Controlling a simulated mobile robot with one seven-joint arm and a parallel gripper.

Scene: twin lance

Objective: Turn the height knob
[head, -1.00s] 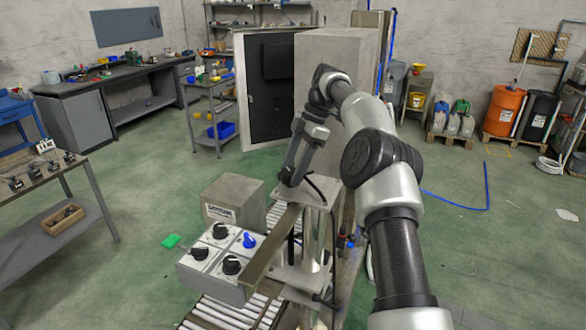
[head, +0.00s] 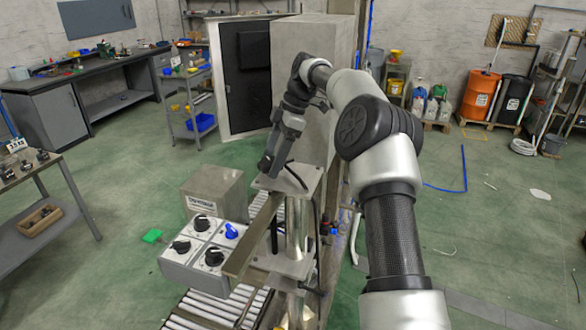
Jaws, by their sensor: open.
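A grey control box (head: 178,270) stands at lower middle in the head view. Its top carries three black knobs, at the back (head: 202,222), the left (head: 181,246) and the front (head: 214,257), and a blue knob (head: 232,230) at right. No readable label shows which is the height knob. My gripper (head: 266,168) points down above and to the right of the box, near the top of a metal post assembly (head: 297,225). It is open, apart from the knobs, with nothing seen in it; its fingertips are small and partly unclear.
A grey labelled block (head: 213,186) stands behind the knobs. A flat metal bar (head: 252,235) runs along the control box's right side. Rollers (head: 215,308) lie below.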

